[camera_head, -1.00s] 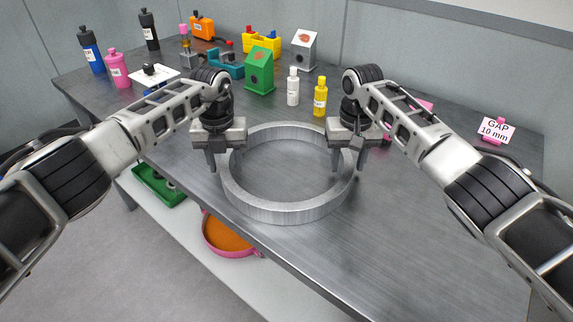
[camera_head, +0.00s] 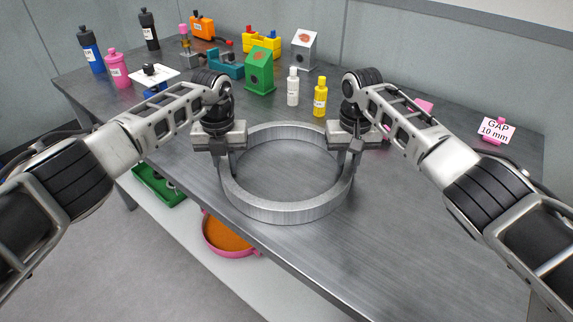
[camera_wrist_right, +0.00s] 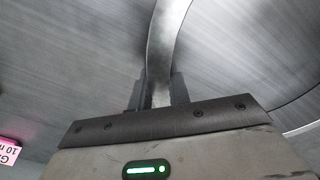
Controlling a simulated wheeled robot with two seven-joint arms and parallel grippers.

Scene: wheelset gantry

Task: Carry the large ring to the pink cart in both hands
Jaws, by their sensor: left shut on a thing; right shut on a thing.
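The large ring (camera_head: 290,211) is a grey metal hoop at the middle of the head view, lying flat at the table's front part. My left gripper (camera_head: 226,166) is shut on the ring's left side. My right gripper (camera_head: 347,166) is shut on its right side. In the right wrist view the ring's wall (camera_wrist_right: 163,50) runs between the two fingers of the right gripper (camera_wrist_right: 158,92). I cannot tell whether the ring touches the table or is just above it. The pink cart is not recognisable in these frames.
The grey table (camera_head: 420,225) is clear to the right of the ring. White (camera_head: 293,88) and yellow (camera_head: 320,97) bottles and a green box (camera_head: 259,72) stand behind it. A GAP 10 mm sign (camera_head: 496,130) is at right. A pink-rimmed orange bin (camera_head: 229,240) is below the front edge.

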